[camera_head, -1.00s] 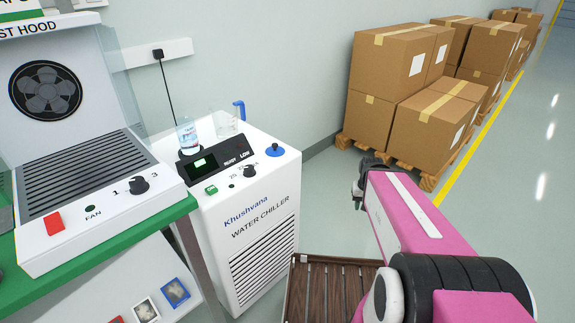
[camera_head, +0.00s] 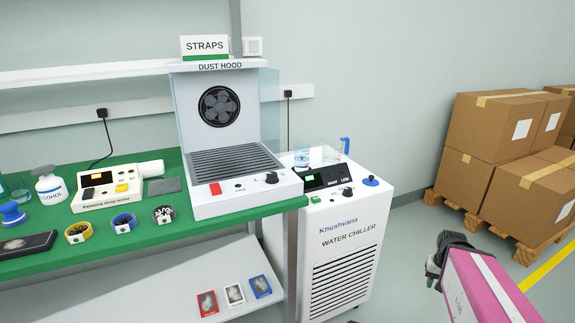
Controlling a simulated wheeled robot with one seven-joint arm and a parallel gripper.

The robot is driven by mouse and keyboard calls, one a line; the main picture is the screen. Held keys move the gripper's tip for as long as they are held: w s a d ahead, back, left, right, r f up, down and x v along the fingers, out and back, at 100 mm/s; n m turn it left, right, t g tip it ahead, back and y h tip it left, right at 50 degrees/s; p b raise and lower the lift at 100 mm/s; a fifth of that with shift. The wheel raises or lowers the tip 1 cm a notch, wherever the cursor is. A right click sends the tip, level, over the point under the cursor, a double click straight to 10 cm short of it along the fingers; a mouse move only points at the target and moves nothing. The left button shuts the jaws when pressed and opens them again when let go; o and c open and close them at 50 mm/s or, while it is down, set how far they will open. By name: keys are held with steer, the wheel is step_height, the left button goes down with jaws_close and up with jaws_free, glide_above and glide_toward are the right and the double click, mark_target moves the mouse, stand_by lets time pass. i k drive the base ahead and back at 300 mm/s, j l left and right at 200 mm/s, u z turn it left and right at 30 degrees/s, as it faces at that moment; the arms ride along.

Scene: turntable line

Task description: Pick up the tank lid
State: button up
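A small blue round lid with a raised knob (camera_head: 370,181) sits on the right part of the white water chiller's (camera_head: 345,240) top; it looks like the tank lid. My gripper (camera_head: 436,268), dark at the end of my pink arm, is at the lower right, to the right of the chiller and lower in the picture than the lid. It is apart from the lid. Its fingers are small and seen from behind, so I cannot tell whether they are open or shut.
A beaker and a blue-handled jug (camera_head: 333,154) stand behind the chiller's control panel. The dust hood (camera_head: 225,140) stands on a green bench (camera_head: 150,236) left of the chiller. Cardboard boxes (camera_head: 490,125) on pallets stand at the right. Floor shows between chiller and pallets.

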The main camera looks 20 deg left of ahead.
mark_target(370, 181)
steer(key=l+u, duration=0.1)
steer(key=u, duration=0.4)
steer(key=l+u, duration=0.15)
steer(key=u, duration=0.35)
steer(key=l+u, duration=0.15)
steer(key=u, duration=0.35)
steer(key=i+l+u, duration=0.1)
steer(key=i+l, duration=0.25)
steer(key=i, duration=0.1)
